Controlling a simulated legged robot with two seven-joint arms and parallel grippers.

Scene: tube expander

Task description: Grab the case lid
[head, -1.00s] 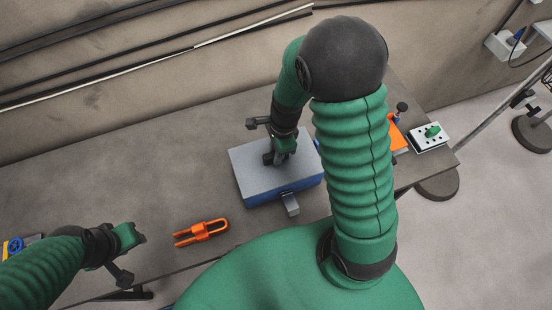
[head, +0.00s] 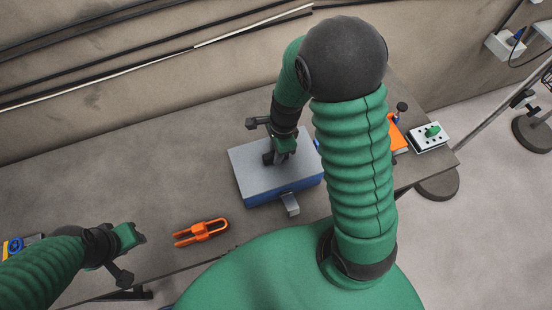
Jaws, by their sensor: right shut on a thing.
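The case (head: 262,198) is a blue box on the table, with a flat grey lid (head: 252,172) on top that looks closed. A grey latch-like piece (head: 291,204) hangs at its front side. My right gripper (head: 273,159) reaches down onto the middle of the lid and is shut on a part there, likely the lid's handle, which the fingers mostly hide. My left gripper (head: 138,238) is at the lower left, above the table's front edge and well apart from the case. Its fingers are too small and angled to tell whether they are open.
An orange forked tool (head: 201,232) lies on the table (head: 150,190) between my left gripper and the case. An orange item (head: 398,138) and a white box with a green knob (head: 430,136) are at the right end.

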